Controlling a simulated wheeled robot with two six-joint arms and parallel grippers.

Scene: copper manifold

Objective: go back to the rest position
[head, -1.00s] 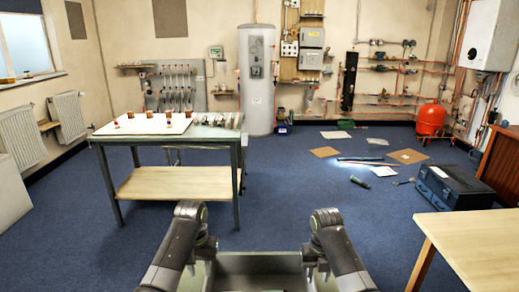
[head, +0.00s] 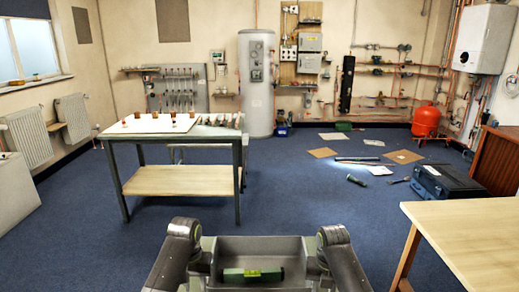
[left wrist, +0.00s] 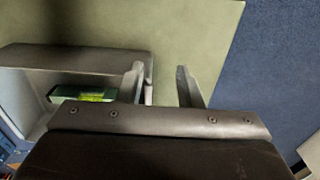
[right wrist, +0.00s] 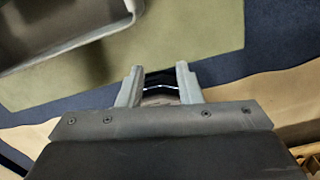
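My left gripper (left wrist: 160,74) is open in the left wrist view, with nothing between its fingers. In the head view both arms are folded low on either side of the grey tray (head: 262,246). A green item with a brighter green middle (head: 252,274) lies in the tray and also shows in the left wrist view (left wrist: 83,93).
A workbench (head: 222,134) with a white board and several small copper-coloured pieces stands ahead left. A wooden table (head: 470,225) is close at right. A black toolbox (head: 447,183) and loose floor items lie ahead right. The blue floor (head: 310,195) between is mostly clear.

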